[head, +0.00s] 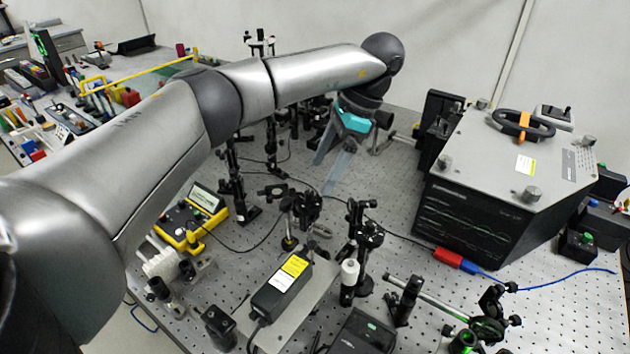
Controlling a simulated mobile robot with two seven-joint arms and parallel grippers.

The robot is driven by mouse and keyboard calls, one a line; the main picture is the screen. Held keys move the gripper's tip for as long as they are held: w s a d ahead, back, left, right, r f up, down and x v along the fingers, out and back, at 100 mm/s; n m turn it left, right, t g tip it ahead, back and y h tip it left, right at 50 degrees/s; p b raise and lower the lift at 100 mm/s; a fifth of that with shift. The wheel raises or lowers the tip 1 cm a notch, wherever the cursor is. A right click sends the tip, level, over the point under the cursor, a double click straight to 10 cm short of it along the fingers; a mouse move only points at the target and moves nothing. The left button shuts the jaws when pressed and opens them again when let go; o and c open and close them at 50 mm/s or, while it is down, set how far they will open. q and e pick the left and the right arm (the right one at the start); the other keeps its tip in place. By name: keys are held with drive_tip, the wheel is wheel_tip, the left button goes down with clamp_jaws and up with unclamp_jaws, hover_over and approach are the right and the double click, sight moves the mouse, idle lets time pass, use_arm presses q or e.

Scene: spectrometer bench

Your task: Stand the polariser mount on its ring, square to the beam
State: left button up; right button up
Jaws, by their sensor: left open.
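My left arm reaches across the bench from the left. Its gripper (325,176) hangs below the wrist over the back middle of the bench, fingers pointing down. It is open, with nothing visible between the fingers. Several dark optics mounts stand on the perforated bench (400,205); I cannot tell for certain which is the polariser mount. A small dark flat mount (272,190) sits low, left of the fingertips. No ring mark on the bench can be made out clearly. My right gripper is not in view.
A large black and grey instrument (470,215) stands at the right. A yellow meter (192,222) is at the left and a black box (282,290) at the front. Post mounts (365,245) crowd the middle. Bare bench lies right of the gripper. A blue cable (560,281) runs right.

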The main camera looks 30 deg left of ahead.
use_arm(q)
drive_tip(key=shift+v, duration=1.55)
